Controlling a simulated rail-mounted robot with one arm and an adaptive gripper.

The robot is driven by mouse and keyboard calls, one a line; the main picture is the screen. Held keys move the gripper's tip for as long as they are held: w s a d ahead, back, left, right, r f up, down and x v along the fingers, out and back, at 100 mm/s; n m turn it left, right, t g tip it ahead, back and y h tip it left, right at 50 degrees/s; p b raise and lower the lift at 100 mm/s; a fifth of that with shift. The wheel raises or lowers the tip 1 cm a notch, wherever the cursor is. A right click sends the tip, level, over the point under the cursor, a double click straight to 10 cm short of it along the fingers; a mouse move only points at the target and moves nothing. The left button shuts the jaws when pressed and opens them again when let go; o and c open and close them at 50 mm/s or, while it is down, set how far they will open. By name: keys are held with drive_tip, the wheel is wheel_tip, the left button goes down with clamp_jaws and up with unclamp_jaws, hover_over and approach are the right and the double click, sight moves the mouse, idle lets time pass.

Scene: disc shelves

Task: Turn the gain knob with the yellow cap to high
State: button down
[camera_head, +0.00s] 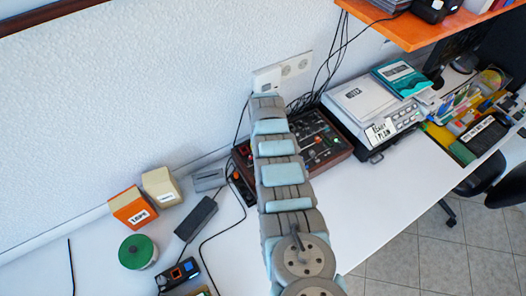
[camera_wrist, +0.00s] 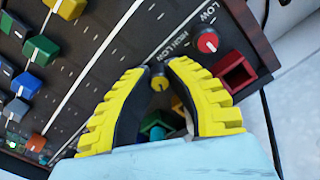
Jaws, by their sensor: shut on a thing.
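The gain knob with the yellow cap (camera_wrist: 160,84) shows in the wrist view between the tips of my gripper (camera_wrist: 160,74). My gripper's yellow-and-black fingers are shut on this knob, one on each side. The words HIGH and LOW are printed on the dark panel just above it. The knob's pointer is too small to read. The knob sits on a dark mixing console (camera_head: 333,146) with a brown frame, against the wall in the head view. My arm covers part of the console there and hides my gripper.
A red-capped knob (camera_wrist: 208,42) and a red square part (camera_wrist: 235,72) are close on the right. Coloured sliders, such as a green one (camera_wrist: 41,50), stand to the left. A white machine (camera_head: 372,108) stands right of the console.

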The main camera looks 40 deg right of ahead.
drive_tip(key=c, duration=1.2)
unclamp_jaws()
drive_tip(key=shift+r, duration=0.15)
drive_tip(key=shift+r, duration=5.85)
drive_tip(key=shift+c, duration=0.2)
